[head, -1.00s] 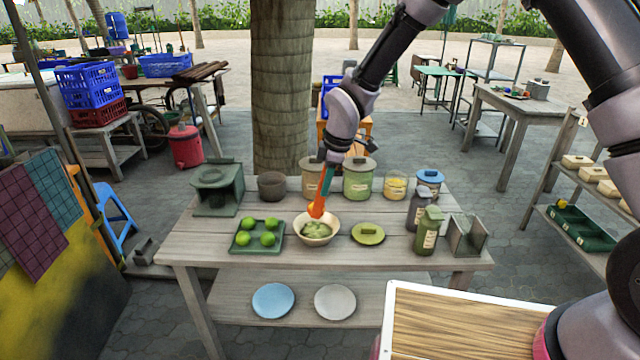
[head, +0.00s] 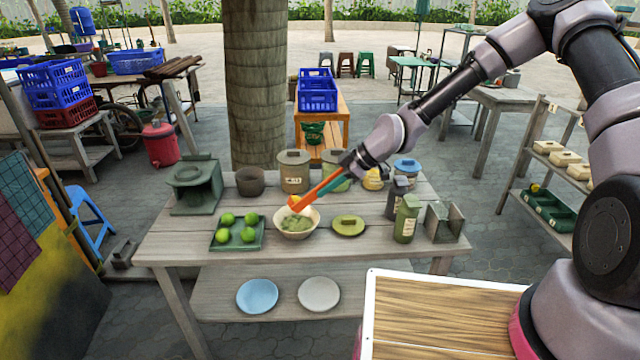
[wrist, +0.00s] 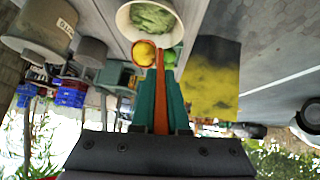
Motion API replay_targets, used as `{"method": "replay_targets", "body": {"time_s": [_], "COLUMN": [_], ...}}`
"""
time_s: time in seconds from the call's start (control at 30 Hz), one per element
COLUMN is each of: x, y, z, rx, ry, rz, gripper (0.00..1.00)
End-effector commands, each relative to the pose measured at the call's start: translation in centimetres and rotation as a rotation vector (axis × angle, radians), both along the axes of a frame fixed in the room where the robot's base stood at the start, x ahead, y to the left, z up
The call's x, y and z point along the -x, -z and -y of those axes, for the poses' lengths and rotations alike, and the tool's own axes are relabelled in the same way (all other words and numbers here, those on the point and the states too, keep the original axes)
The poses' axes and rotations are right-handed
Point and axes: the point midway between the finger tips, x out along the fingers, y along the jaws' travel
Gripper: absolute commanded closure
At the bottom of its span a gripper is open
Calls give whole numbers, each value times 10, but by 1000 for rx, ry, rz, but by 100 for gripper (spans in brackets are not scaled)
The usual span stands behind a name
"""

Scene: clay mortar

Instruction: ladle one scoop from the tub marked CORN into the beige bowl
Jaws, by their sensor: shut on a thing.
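My gripper (head: 326,187) has teal fingers shut on the handle of an orange ladle (head: 313,193). The ladle is tilted, its cup just above the back of the beige bowl (head: 297,233). In the wrist view the ladle's cup (wrist: 144,53) shows yellow contents beside the beige bowl (wrist: 125,24). The bowl holds greenish pieces. An open tub with yellow contents (head: 374,180), probably the corn tub, stands behind, partly hidden by my arm; its label is not readable.
A green tray (head: 238,246) of limes sits left of the bowl. Lidded tubs (head: 294,172) and a dark pot (head: 250,182) stand behind. Green bottles (head: 406,220) and a metal holder (head: 444,222) are at the right. Plates (head: 257,296) lie on the lower shelf.

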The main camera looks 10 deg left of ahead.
Motion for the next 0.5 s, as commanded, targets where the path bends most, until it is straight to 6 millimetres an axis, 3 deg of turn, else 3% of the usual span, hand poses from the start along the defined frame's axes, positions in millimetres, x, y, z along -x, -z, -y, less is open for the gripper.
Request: {"method": "replay_targets", "body": {"time_s": [0.5], "x": [-5], "y": [25], "z": [20], "rx": [-268], "ry": [5], "rz": [-69], "gripper": [100]}}
